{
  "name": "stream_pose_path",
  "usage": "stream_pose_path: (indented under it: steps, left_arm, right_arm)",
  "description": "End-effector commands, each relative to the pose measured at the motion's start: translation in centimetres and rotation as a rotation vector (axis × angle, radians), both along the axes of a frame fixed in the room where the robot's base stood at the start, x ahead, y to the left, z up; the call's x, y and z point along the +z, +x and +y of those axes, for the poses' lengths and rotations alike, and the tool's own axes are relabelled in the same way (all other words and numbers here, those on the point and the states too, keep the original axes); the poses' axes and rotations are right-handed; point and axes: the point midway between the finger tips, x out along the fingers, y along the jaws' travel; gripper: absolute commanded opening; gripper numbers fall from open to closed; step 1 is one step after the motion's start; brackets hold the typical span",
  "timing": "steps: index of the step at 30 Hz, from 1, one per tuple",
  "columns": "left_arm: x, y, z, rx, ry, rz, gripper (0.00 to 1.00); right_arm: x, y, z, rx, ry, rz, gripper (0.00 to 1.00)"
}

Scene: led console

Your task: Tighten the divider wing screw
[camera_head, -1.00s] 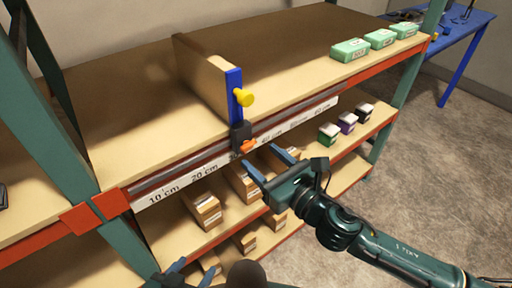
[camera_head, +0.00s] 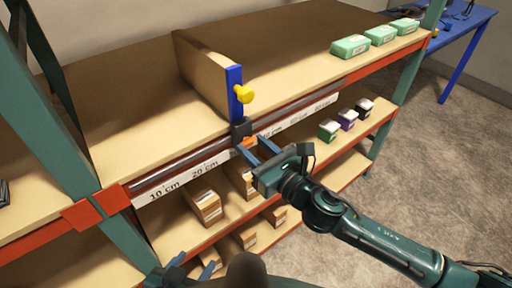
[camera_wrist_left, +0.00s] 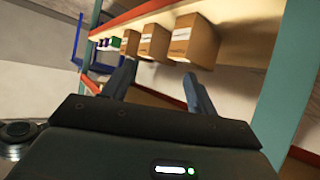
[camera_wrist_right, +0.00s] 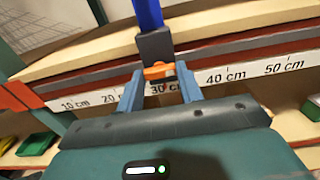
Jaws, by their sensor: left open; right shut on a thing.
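My left gripper (camera_head: 193,265) is low at the front of the shelf, open and empty.
A scale strip (camera_head: 200,172) marked in cm runs along the shelf front, near the 30 cm mark in the right wrist view. Cardboard boxes (camera_head: 206,206) and small coloured boxes (camera_head: 328,130) fill the lower shelf. Green boxes (camera_head: 350,46) stand on the top shelf.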

Motion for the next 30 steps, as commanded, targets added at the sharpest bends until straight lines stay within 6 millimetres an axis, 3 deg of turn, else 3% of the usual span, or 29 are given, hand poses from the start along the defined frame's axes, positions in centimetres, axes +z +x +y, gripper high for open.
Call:
stream_pose_path:
  steps: [5,17,30]
  left_arm:
    - [0.03,-0.03,-0.09,-0.003,-0.001,0.0,0.58]
    - [0.34,-0.1,0.03,-0.008,0.006,0.0,0.58]
    - [0.43,-0.23,0.76,0.01,0.018,0.023,0.58]
  right_arm:
    - [-0.01,-0.01,-0.02,0.0,0.0,0.0,0.13]
    - [0.06,-0.03,0.04,0.0,0.072,0.054,0.13]
    - [0.15,0.0,0.02,0.0,0.375,0.272,0.13]
